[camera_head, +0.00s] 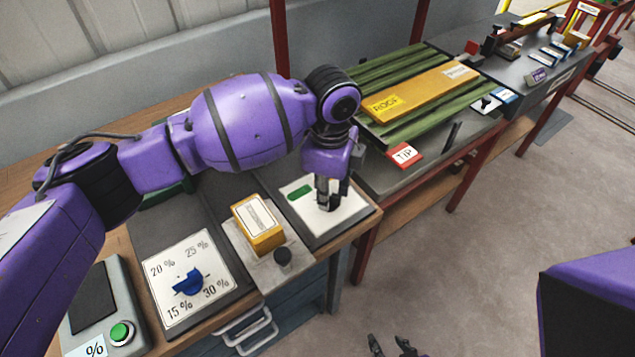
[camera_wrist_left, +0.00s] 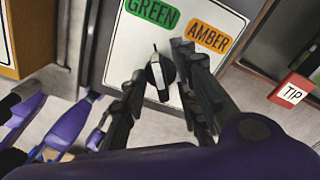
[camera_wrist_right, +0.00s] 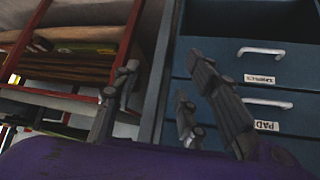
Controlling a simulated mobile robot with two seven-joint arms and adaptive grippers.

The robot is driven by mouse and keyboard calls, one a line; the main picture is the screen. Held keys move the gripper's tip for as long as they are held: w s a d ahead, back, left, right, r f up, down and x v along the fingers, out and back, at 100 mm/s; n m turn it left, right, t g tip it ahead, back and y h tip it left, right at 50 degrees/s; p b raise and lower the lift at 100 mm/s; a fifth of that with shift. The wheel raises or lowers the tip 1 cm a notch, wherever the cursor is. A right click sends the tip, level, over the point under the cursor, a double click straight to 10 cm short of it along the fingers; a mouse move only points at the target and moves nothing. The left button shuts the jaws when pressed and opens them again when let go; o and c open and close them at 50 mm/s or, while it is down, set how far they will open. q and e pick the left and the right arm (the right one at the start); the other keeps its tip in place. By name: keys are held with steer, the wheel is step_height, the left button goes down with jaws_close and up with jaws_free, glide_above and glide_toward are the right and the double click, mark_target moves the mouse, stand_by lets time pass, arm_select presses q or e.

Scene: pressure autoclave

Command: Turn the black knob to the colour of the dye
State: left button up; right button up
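The black knob (camera_wrist_left: 160,76) sits on a white panel (camera_wrist_left: 120,60), below a green GREEN label (camera_wrist_left: 152,13) and an amber AMBER label (camera_wrist_left: 209,36). In the head view my left gripper (camera_head: 328,195) covers the knob and part of the white panel (camera_head: 298,212). My right gripper (camera_wrist_right: 160,85) is open and empty before blue drawers. I cannot identify the dye.
A percent dial with a blue knob (camera_head: 188,282) stands left. A red TIP tag (camera_head: 404,154) lies on the bench at right. Blue drawers (camera_wrist_right: 250,60) are below.

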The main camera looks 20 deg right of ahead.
arm_select(q)
jaws_close()
steer(key=shift+m, duration=0.3)
steer(key=shift+r+m+p, duration=0.1)
steer(key=shift+m+p, duration=0.2)
steer(key=shift+m, duration=0.3)
steer(key=m, duration=0.5)
steer(key=shift+w+d+p, duration=0.1)
steer(key=shift+p, duration=0.2)
steer(key=m, duration=0.5)
steer(key=shift+d, duration=0.1)
steer(key=shift+m, duration=1)
steer(key=shift+o, duration=0.6)
jaws_free()
